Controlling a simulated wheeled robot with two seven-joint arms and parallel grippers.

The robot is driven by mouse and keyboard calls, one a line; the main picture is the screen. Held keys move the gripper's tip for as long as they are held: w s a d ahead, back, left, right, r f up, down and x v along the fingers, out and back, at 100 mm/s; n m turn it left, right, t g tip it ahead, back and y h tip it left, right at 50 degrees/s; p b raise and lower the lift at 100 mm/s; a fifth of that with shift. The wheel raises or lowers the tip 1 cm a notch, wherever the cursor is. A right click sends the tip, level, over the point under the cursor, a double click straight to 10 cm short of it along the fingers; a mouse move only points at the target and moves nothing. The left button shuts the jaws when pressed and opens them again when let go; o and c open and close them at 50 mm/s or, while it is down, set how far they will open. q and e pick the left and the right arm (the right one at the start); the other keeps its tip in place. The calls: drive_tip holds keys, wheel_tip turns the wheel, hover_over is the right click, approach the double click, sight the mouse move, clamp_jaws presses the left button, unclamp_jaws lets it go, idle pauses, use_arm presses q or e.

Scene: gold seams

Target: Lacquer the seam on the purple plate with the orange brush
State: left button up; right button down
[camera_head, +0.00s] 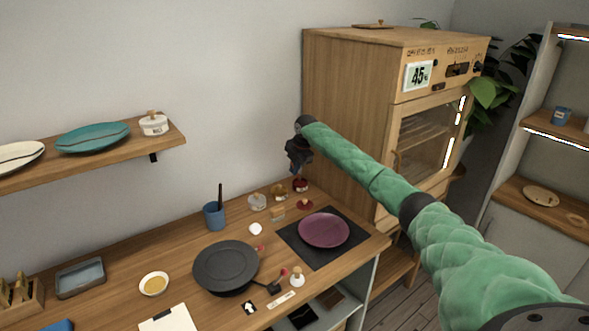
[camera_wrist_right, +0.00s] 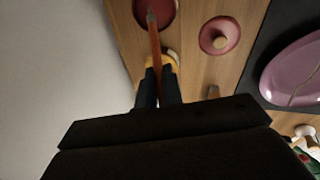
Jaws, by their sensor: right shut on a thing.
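The purple plate (camera_head: 324,230) lies on a black mat (camera_head: 293,240) at the right of the workbench. My right gripper (camera_head: 298,168) is above the back of the bench, left of the wooden cabinet. In the wrist view its fingers (camera_wrist_right: 157,80) are shut on the orange brush (camera_wrist_right: 154,48). The brush's dark tip overlaps a dark red pot (camera_wrist_right: 168,18); I cannot tell whether it touches the contents. My left gripper is not in view.
A red knobbed lid (camera_wrist_right: 222,26) lies between pot and mat. The wooden cabinet (camera_head: 350,110) rises close to my right arm.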

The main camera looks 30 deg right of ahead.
drive_tip(key=shift+f, duration=0.55)
idle(1.2)
drive_tip(key=shift+r, duration=0.1)
drive_tip(key=shift+r+p, duration=2.2)
drive_tip(key=shift+r, duration=1.25)
drive_tip(key=shift+f, duration=0.15)
